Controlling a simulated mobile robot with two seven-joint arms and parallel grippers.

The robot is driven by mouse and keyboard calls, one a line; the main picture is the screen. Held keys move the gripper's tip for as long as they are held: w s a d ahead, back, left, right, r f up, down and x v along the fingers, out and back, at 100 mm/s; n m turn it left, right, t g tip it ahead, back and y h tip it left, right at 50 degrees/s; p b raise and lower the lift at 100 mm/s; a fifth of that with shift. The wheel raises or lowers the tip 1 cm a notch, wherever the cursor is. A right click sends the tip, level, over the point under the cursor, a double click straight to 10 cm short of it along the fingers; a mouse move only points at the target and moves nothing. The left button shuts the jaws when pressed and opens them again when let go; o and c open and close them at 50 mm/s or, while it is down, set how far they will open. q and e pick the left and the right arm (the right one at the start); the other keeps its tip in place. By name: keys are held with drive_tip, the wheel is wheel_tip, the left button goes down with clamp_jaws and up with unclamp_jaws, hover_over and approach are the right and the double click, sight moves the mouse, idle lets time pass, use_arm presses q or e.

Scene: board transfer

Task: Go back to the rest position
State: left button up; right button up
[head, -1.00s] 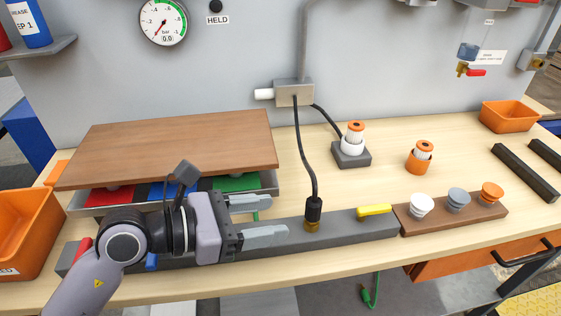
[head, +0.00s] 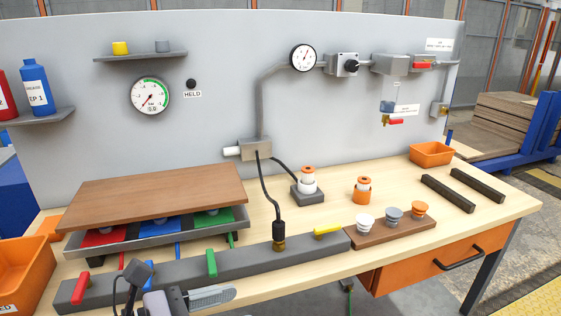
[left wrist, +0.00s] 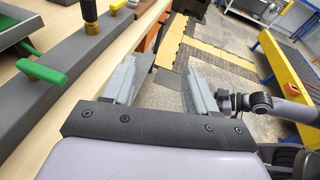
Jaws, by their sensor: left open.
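My left gripper (head: 208,298) is at the bottom edge of the head view, low in front of the bench and partly cut off. In the left wrist view it (left wrist: 160,82) is open, with nothing between its two grey fingers. The brown board (head: 155,195) lies above the grey tray (head: 190,234) on the left of the bench, clear of the gripper. What looks like my right arm (left wrist: 292,112) shows at the right of the left wrist view; its jaws are too small to read. It is not in the head view.
A grey manifold bar (head: 190,263) with red, blue, green and yellow levers runs along the bench front, close behind my left gripper. An orange bin (head: 25,280) stands at the left. A brown block (head: 385,234) holds several knobs. Floor in front of the bench is free.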

use_arm(q)
drive_tip(key=w+a+f+n+t+y+p, duration=0.1)
drive_tip(key=a+f+n+t+y, duration=0.3)
drive_tip(key=n, duration=1.1)
drive_tip(key=w+a+f+n+t+y, duration=0.15)
drive_tip(key=a+n+t, duration=0.4)
drive_tip(key=n, duration=0.95)
drive_tip(key=s+a+f+n+g+y, duration=0.1)
drive_tip(key=s+f+n+g, duration=0.1)
drive_tip(key=f+n, duration=0.3)
drive_tip(key=s+a+f+n+g+y, duration=0.1)
drive_tip(key=s+f+n+g+y, duration=0.1)
drive_tip(key=s+f+n, duration=0.3)
drive_tip(key=s+a+f+n+g+y+p, duration=0.1)
drive_tip(key=s+f+n+g+y, duration=0.1)
drive_tip(key=f, duration=0.8)
drive_tip(key=s+n+g, duration=0.1)
drive_tip(key=s+n, duration=0.1)
drive_tip(key=shift+n, duration=0.4)
use_arm(e)
drive_tip(key=shift+w+r, duration=0.2)
drive_tip(key=shift+r, duration=0.35)
drive_tip(key=shift+w+r, duration=0.2)
drive_tip(key=shift+r, duration=0.35)
